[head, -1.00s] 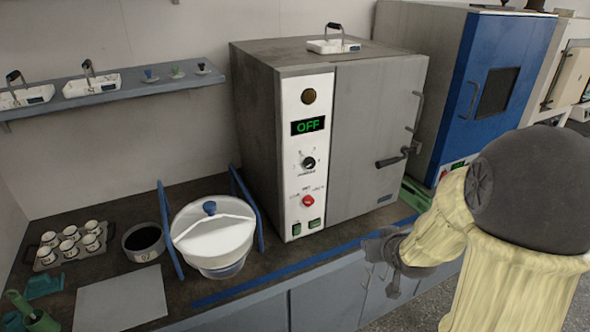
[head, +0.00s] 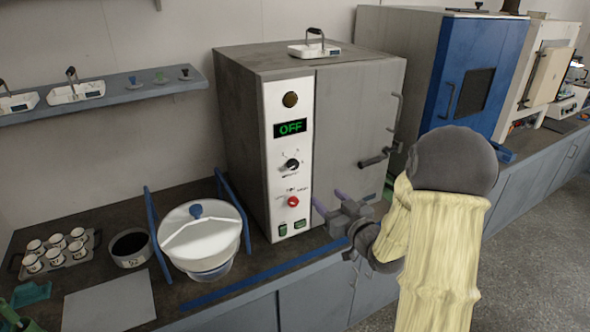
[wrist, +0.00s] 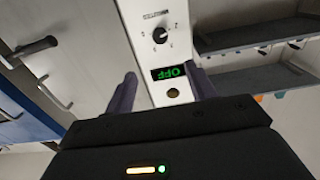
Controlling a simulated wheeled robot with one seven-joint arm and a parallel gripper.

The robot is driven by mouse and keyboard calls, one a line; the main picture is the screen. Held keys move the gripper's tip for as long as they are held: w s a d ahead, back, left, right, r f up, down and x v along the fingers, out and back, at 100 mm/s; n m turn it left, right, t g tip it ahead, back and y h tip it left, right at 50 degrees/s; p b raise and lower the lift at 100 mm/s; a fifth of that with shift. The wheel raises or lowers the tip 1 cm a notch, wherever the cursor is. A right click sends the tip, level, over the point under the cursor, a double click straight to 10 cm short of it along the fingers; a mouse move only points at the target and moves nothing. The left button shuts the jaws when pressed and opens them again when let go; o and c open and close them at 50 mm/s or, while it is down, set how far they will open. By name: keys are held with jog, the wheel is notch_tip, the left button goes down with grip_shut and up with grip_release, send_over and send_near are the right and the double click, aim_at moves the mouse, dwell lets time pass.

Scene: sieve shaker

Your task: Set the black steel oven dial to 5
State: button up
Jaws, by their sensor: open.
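The black dial (head: 291,165) is on the white control panel of a grey oven (head: 355,125), below a green display (head: 290,128) that reads OFF. The dial also shows in the wrist view (wrist: 160,36), upside down, with small marks around it too small to read. My gripper (head: 328,200) is in front of the oven, low and to the right of the panel, apart from the dial. Its two fingers are spread with nothing between them. In the wrist view the fingers (wrist: 163,92) frame the panel, with the dial beyond their tips.
The oven door handle (head: 374,159) sticks out at the right. A lidded white pot (head: 199,240) stands left on the counter between blue uprights. A blue cabinet (head: 466,80) is at the right.

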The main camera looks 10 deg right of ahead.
aim_at(295, 166)
jog(key=p+x, duration=0.5)
jog(key=x, duration=1.2)
jog(key=shift+w+f, duration=0.1)
jog(key=shift+w, duration=0.1)
jog(key=c, duration=1)
